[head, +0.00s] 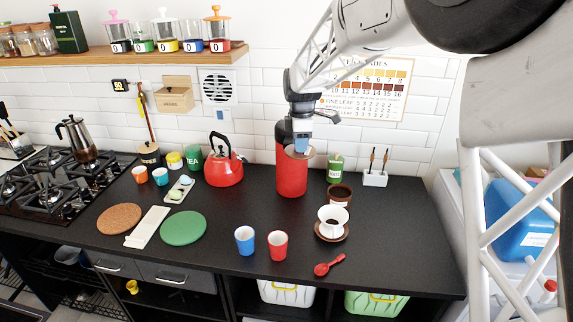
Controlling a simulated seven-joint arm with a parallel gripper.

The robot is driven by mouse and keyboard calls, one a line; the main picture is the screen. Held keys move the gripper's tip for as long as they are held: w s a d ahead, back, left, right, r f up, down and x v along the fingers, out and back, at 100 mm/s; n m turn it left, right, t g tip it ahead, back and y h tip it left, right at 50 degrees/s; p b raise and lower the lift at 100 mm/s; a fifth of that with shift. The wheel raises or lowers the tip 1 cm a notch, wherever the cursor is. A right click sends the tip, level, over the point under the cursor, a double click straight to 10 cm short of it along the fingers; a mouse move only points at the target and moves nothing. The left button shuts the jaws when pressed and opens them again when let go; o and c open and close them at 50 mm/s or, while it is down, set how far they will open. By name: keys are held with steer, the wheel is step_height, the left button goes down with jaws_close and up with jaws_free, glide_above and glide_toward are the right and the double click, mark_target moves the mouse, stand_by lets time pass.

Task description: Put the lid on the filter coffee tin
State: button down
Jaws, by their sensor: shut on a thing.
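My gripper (300,143) is shut on a small tan-brown disc-shaped lid (308,154), held roughly level. In the head view the lid overlaps the upper part of a tall red cylinder (291,180); I cannot tell the gap between them. A brown tin (339,203) with a dark, open-looking top stands on the black counter, right of and below my gripper in the picture. It is apparently the filter coffee tin, but its label is too small to read. The lid is apart from this tin.
A white dripper (332,221) on a brown saucer stands just in front of the brown tin. A green tin (335,168) and a white holder (375,178) stand behind. Blue (245,240) and red (277,245) cups stand near the front edge. A red kettle (223,168) is left.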

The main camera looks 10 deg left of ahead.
mark_target(313, 147)
steer(key=shift+w+d+r+m, duration=0.15)
steer(key=shift+w+d+r, duration=0.3)
steer(key=shift+d, duration=0.2)
steer(key=shift+w+d+r+m, duration=0.15)
steer(key=shift+w+d+r, duration=0.15)
steer(key=shift+d+r, duration=0.25)
steer(key=shift+w+d+f, duration=0.5)
steer(key=shift+d+f, duration=0.05)
steer(key=shift+d, duration=0.1)
steer(key=w+d+f, duration=0.4)
steer(key=d+f, duration=0.1)
steer(key=f, duration=0.3)
steer(key=w+d+f+n, duration=0.1)
steer(key=w+d+f, duration=0.3)
steer(key=f, duration=0.4)
steer(key=shift+d+f+n, duration=0.3)
steer(key=shift+d+f, duration=0.1)
steer(key=shift+d, duration=0.4)
steer(key=shift+f, duration=0.35)
steer(key=shift+f, duration=1.8)
steer(key=shift+f, duration=0.55)
steer(key=c, duration=0.9)
jaws_free()
